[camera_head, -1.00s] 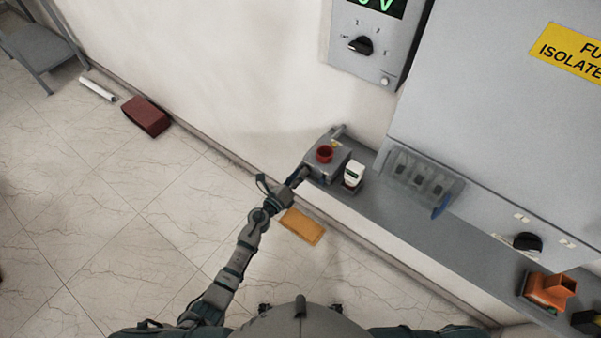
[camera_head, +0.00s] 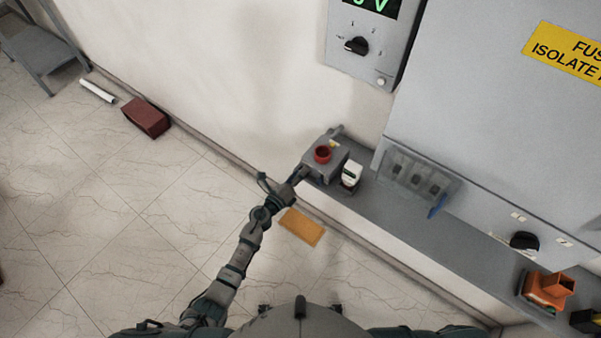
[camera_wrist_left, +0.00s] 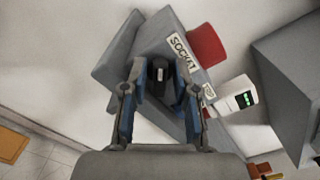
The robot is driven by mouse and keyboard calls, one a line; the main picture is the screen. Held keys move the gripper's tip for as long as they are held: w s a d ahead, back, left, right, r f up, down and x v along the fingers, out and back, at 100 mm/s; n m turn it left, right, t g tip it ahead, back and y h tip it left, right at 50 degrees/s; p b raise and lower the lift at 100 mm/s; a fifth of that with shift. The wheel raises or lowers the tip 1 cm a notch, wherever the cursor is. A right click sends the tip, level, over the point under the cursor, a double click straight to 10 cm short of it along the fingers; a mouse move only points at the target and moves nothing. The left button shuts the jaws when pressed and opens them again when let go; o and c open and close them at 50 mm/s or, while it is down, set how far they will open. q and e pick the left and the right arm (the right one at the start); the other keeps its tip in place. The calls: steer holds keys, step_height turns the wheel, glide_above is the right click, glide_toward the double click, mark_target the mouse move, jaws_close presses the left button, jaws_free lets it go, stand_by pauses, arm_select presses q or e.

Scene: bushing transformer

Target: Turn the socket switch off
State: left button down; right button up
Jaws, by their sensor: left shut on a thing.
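The grey socket box (camera_head: 325,162) stands at the left end of the grey shelf, with a red round part (camera_head: 322,154) on it. In the left wrist view the box shows a "SOCKET" label (camera_wrist_left: 181,54) and a red part (camera_wrist_left: 206,46). A black switch knob (camera_wrist_left: 158,72) with a light mark is on the box face. My left gripper (camera_wrist_left: 160,90) is at the box, its blue-padded fingers on either side of the knob and shut on it. In the head view the left gripper (camera_head: 300,174) meets the box's left side. My right gripper does not show.
A white device with a green display (camera_head: 351,175) stands right beside the box. A clear-fronted rack (camera_head: 417,178) and an orange item (camera_head: 548,287) are further right along the shelf (camera_head: 440,235). An orange plate (camera_head: 301,227) lies on the floor below.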

arm_select(q)
steer(key=shift+a+f+n+p, duration=0.15)
steer(key=shift+n+p, duration=0.55)
steer(key=shift+n, duration=1.15)
steer(key=shift+f+n+p, duration=0.15)
steer(key=shift+n+p, duration=0.5)
steer(key=shift+n, duration=1.2)
steer(key=shift+f, duration=0.1)
steer(key=c, duration=1.2)
jaws_free()
steer(key=shift+w, duration=0.1)
steer(key=shift+o, duration=0.2)
steer(key=shift+a, duration=0.1)
steer(key=v, duration=1.2)
